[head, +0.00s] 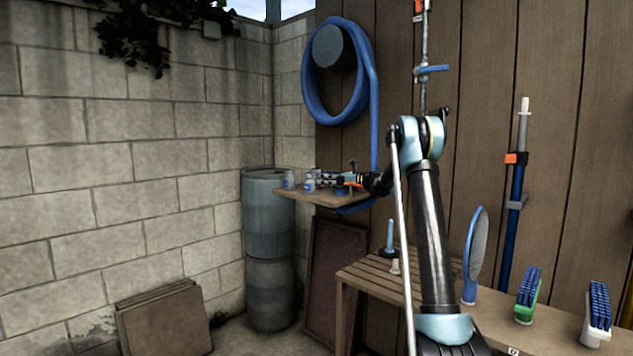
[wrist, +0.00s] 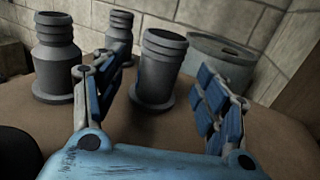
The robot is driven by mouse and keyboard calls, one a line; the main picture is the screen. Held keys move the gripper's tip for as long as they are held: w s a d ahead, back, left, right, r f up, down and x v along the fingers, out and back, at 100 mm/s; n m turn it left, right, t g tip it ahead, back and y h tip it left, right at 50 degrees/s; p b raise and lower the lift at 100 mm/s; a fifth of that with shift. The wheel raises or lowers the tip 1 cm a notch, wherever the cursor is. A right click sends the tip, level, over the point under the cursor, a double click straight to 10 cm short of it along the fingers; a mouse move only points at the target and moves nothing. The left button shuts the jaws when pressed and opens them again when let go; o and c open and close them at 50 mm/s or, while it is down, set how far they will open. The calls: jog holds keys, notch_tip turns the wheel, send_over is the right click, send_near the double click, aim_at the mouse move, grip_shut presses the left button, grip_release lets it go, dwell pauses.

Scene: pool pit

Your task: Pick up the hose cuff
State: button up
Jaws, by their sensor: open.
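Several dark grey, ribbed, tube-like pieces stand upright on a brown surface in the wrist view. One flanged piece (wrist: 157,72), probably the hose cuff, stands between the open fingers of my gripper (wrist: 163,76), with a visible gap to the right finger. A stepped, wider piece (wrist: 57,60) stands to the left, and another piece (wrist: 119,32) stands behind the left finger, partly hidden by it. I cannot tell for sure which is the named cuff. In the head view my gripper (head: 347,180) is small, over the corner shelf (head: 318,198), among small items.
A grey barrel (wrist: 222,58) stands beyond the shelf, against the block wall; it also shows in the head view (head: 268,225). A blue hose coil (head: 361,95) hangs above the shelf. A slatted bench (head: 375,278) holds brushes (head: 529,290) and a round blue-rimmed tool (head: 476,250).

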aim_at(315, 177)
jog(key=x, duration=0.4)
jog(key=shift+w+a, duration=0.15)
jog(key=shift+a, duration=0.2)
jog(key=shift+c, duration=0.6)
jog(key=c, duration=1.1)
jog(key=shift+r, duration=0.1)
notch_tip(315, 177, up, 10)
jog(key=shift+f, duration=0.1)
jog(key=shift+d, duration=0.1)
